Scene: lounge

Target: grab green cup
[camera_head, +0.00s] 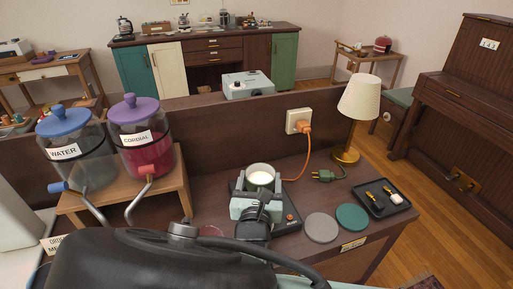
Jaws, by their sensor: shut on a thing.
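A grey disc (321,227), a teal disc (352,218), a black tray (381,198), a green plug (326,175) and a lamp (359,103) stand to the right. Drink dispensers marked WATER (86,160) and CORDIAL (150,155) stand on a wooden stand at left. An orange cord (306,150) runs behind the cup.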

